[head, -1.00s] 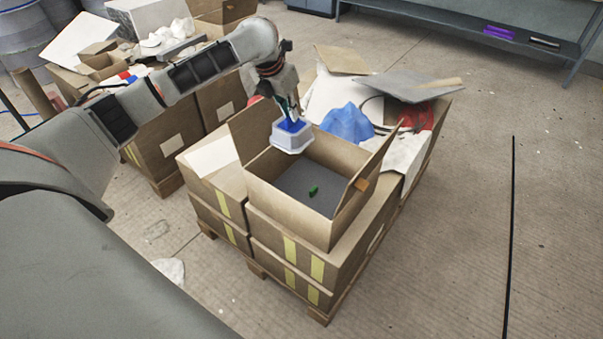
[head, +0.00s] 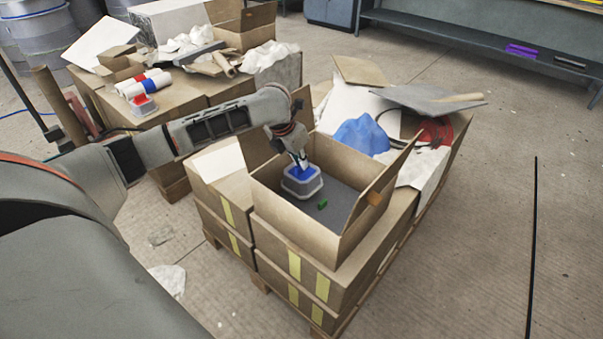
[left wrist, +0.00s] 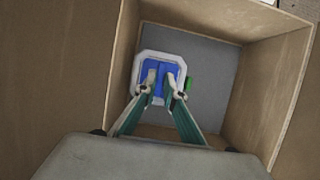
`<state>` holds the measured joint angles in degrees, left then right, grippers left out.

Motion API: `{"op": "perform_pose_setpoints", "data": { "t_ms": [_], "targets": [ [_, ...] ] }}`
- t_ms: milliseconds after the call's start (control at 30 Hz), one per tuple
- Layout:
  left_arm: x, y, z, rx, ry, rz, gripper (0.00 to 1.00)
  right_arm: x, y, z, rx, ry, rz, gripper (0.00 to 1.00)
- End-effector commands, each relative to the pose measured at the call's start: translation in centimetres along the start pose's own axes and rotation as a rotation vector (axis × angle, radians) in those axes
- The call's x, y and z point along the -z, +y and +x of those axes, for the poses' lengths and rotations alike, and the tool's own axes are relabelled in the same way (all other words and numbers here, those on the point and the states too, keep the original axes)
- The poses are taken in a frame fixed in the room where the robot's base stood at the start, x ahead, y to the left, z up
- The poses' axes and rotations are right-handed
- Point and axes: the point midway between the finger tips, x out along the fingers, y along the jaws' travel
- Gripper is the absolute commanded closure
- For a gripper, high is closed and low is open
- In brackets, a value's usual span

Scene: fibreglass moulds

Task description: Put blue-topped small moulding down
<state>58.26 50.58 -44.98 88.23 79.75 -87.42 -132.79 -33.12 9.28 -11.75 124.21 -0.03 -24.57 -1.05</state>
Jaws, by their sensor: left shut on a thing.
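The blue-topped small moulding (head: 301,183) is a pale grey-white block with a blue top. It is inside the open cardboard box (head: 278,205), toward its left back part. My left gripper (head: 302,163) reaches down into the box from above and is shut on the moulding's blue top. In the left wrist view the moulding (left wrist: 148,69) shows below the fingertips (left wrist: 158,85) of my left gripper, over the grey box floor. I cannot tell whether its underside touches the floor. My right gripper is not in view.
A small green piece (head: 323,204) lies on the box floor just right of the moulding. The box's walls and raised flaps surround my gripper. Behind stand a blue heap (head: 361,135) and a grey board (head: 428,97).

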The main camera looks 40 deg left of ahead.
Motion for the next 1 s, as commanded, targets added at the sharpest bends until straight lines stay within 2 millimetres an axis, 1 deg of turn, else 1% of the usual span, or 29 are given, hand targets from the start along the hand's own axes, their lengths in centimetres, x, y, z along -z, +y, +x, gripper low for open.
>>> {"op": "perform_pose_setpoints", "data": {
  "t_ms": [33, 100, 200, 267, 400, 467, 500, 533, 567, 867, 933, 1000],
  "targets": [
    [0.8, 0.0, 1.4, 0.001, 0.009, 0.000, 1.00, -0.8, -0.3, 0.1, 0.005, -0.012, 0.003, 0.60],
    [1.4, -0.1, 2.7, 0.002, 0.013, 0.001, 1.00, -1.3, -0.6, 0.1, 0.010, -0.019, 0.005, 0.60],
    [2.1, -0.1, 4.2, 0.001, 0.013, 0.001, 1.00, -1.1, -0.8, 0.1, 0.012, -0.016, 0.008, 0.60],
    [2.2, -0.1, 4.6, 0.002, 0.010, 0.000, 1.00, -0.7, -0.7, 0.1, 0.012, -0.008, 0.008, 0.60],
    [1.9, -0.1, 4.4, 0.001, 0.003, 0.001, 1.00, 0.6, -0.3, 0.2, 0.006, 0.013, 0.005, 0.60],
    [1.9, -0.1, 4.3, 0.000, 0.003, 0.001, 1.00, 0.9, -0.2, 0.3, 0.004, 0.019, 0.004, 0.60],
    [2.0, -0.1, 4.4, 0.000, 0.005, 0.001, 0.86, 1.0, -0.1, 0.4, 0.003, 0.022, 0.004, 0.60],
    [2.0, -0.1, 4.4, 0.000, 0.005, 0.001, 0.78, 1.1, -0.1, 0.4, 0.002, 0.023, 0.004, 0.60],
    [2.0, -0.1, 4.4, 0.000, 0.005, 0.001, 0.74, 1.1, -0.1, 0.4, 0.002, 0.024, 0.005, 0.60],
    [2.0, 0.0, 4.3, 0.000, 0.005, 0.001, 0.74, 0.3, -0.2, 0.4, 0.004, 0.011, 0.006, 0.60],
    [1.9, 0.0, 4.1, 0.000, 0.004, 0.001, 0.74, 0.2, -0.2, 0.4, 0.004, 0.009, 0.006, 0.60],
    [1.8, 0.0, 3.4, -0.001, 0.001, 0.002, 0.74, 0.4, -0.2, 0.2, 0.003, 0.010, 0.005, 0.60]
  ]
}}
